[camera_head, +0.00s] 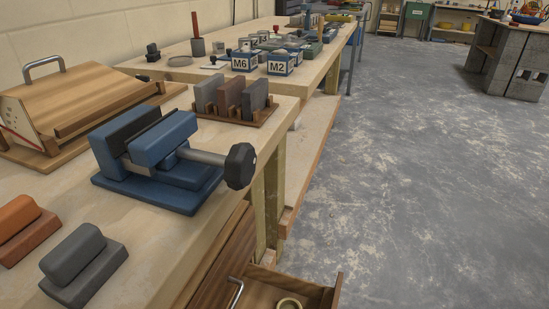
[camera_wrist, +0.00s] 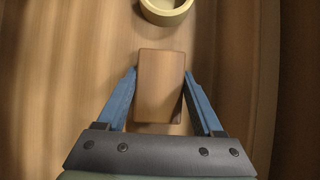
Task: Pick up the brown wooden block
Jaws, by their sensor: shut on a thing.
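The brown wooden block (camera_wrist: 161,82) is in the middle of the wrist view, a small rectangular piece with a plain top. My gripper (camera_wrist: 161,80) has its two blue fingers on either side of the block and is shut on it. The block is over the wooden bottom of a drawer (camera_wrist: 100,50); I cannot tell whether it touches that bottom. In the head view the open drawer (camera_head: 328,297) shows at the bottom edge, and neither the block nor my gripper can be seen there.
A yellowish ring (camera_wrist: 167,10) lies just beyond the block; it also shows in the head view (camera_head: 289,303). The drawer's side wall (camera_wrist: 262,80) is to the right. Above, the bench holds a blue vise (camera_head: 165,150) whose black-knobbed handle (camera_head: 240,166) sticks out.

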